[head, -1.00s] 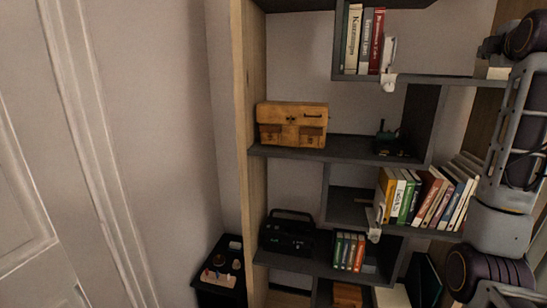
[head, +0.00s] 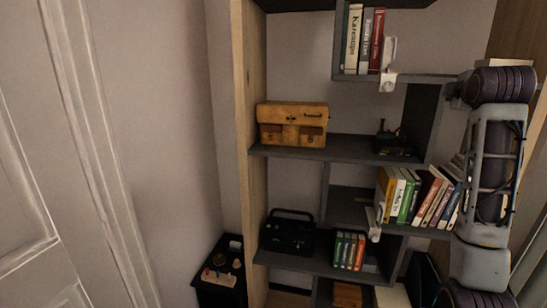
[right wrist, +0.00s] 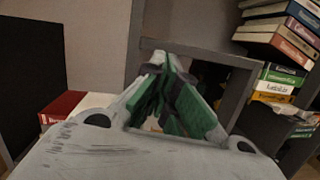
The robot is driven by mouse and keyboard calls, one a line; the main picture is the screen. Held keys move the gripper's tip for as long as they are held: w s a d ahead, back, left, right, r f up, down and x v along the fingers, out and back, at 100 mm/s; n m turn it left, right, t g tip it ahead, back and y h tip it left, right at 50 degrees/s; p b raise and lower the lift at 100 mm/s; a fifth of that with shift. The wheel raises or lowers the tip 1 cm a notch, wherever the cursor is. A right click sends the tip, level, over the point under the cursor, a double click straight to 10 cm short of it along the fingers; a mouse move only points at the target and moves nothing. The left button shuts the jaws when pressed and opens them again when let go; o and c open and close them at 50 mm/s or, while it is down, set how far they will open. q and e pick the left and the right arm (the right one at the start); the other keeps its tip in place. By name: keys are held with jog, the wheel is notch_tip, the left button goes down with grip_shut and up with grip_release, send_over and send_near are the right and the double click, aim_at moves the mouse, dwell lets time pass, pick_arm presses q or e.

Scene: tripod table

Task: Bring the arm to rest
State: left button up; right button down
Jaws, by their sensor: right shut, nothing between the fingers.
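My right arm shows along the right side of the head view, in front of the shelf's right edge, and its gripper is outside that view. In the right wrist view my right gripper (right wrist: 163,100) is shut, its green-padded fingers together with nothing between them. Behind the fingers is a grey shelf frame (right wrist: 215,57). My left gripper is in neither view.
A white door (head: 50,180) is at far left.

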jog(key=s+a+f+m+g+y, duration=0.15)
jog(key=a+f, duration=0.35)
jog(key=f, duration=0.9)
jog(key=s+a+f+m+g+y, duration=0.15)
jog(key=a+f, duration=0.25)
jog(key=f, duration=0.9)
jog(key=s+a+f+g+y, duration=0.15)
jog(key=a+f, duration=0.35)
jog(key=f, duration=0.9)
jog(key=s+a+f+m+g+y, duration=0.1)
jog(key=s+a+f+m+g, duration=0.4)
jog(key=s+f, duration=0.85)
jog(key=s+a+f+m+g+y, duration=0.2)
jog(key=s+a+f, duration=0.4)
jog(key=s+f, duration=0.7)
jog(key=s+f+g, duration=0.1)
jog(key=s+f, duration=0.2)
jog(key=f, duration=1.2)
jog(key=s+f, duration=0.2)
jog(key=f, duration=1.2)
jog(key=s+d+f, duration=0.2)
jog(key=s+f, duration=0.8)
jog(key=s, duration=0.1)
jog(key=s+d+f+g, duration=0.1)
jog(key=s+f, duration=0.9)
jog(key=s, duration=0.2)
jog(key=shift+d+f, duration=0.35)
